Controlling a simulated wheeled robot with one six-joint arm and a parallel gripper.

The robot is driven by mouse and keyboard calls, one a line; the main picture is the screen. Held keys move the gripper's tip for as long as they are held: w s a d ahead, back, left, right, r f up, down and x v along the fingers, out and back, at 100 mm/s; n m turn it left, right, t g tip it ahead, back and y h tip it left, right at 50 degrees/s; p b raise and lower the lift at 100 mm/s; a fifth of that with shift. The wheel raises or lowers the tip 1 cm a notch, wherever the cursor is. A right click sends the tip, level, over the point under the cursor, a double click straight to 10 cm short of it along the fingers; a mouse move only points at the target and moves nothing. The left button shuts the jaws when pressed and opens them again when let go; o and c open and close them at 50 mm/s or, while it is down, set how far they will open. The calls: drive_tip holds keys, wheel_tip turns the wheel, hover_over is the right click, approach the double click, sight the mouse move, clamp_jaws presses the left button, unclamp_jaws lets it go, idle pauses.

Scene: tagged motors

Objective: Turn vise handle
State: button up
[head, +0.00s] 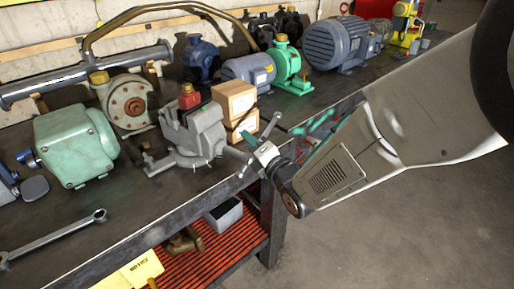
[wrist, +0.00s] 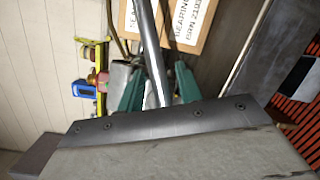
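The grey vise (head: 195,135) stands at the front edge of the bench in the head view. Its bar handle (head: 273,125) slants across its front end, one end up and right, the other down and left. My gripper (head: 253,143) is at the middle of this handle, with a green finger showing. In the wrist view the metal handle (wrist: 152,55) runs down between the two green fingers of my gripper (wrist: 158,92). The fingers stand apart, one on each side of the bar. The fingers' lower parts are hidden by a dark screwed strip, so contact is not clear.
Cardboard boxes (head: 236,103) stand just behind the vise. A green gearbox (head: 75,147) is to its left, and a green pump (head: 288,66) and motors stand further back. A wrench (head: 55,237) lies at the front left. Open floor (head: 400,230) lies right of the bench.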

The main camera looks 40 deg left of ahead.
drive_tip(key=v, duration=0.7)
drive_tip(key=shift+d, duration=0.4)
drive_tip(key=shift+s, duration=0.1)
